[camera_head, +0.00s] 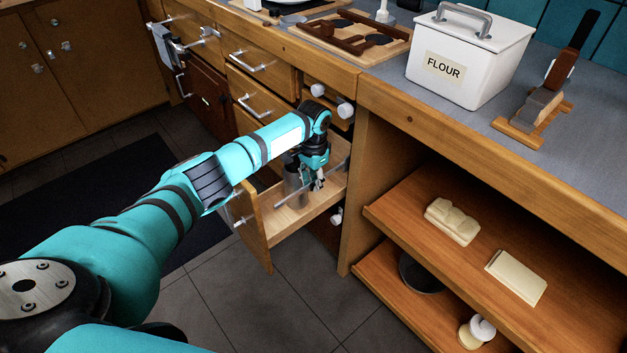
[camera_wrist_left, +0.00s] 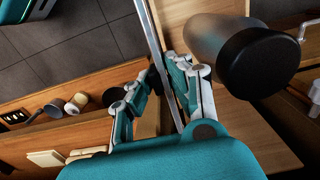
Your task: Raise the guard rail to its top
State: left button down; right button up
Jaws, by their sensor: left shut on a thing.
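The guard rail (camera_head: 283,204) is a thin metal bar along the side of the open wooden drawer (camera_head: 258,222) in the head view. It crosses the left wrist view as a pale slanted bar (camera_wrist_left: 151,32). My left gripper (camera_head: 317,184) reaches down over the drawer. In the left wrist view its fingers (camera_wrist_left: 161,80) are closed around the rail, which runs between them. Part of the rail is hidden behind the fingers. My right gripper is not in view.
A grey cylinder with a black cap (camera_wrist_left: 262,65) stands in the drawer close beside the gripper. Open shelves (camera_head: 408,222) to the right hold pale blocks and a dark bowl (camera_head: 420,274). A flour tin (camera_head: 460,62) stands on the counter. Floor at the left is clear.

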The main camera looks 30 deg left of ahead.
aim_at(313, 182)
pick_arm(q)
jog(key=shift+w+r, duration=0.15)
jog(key=shift+r, duration=0.1)
jog(key=c, duration=1.3)
grip_release()
jog(key=shift+r, duration=0.1)
jog(key=shift+o, duration=0.2)
notch_tip(313, 182, up, 12)
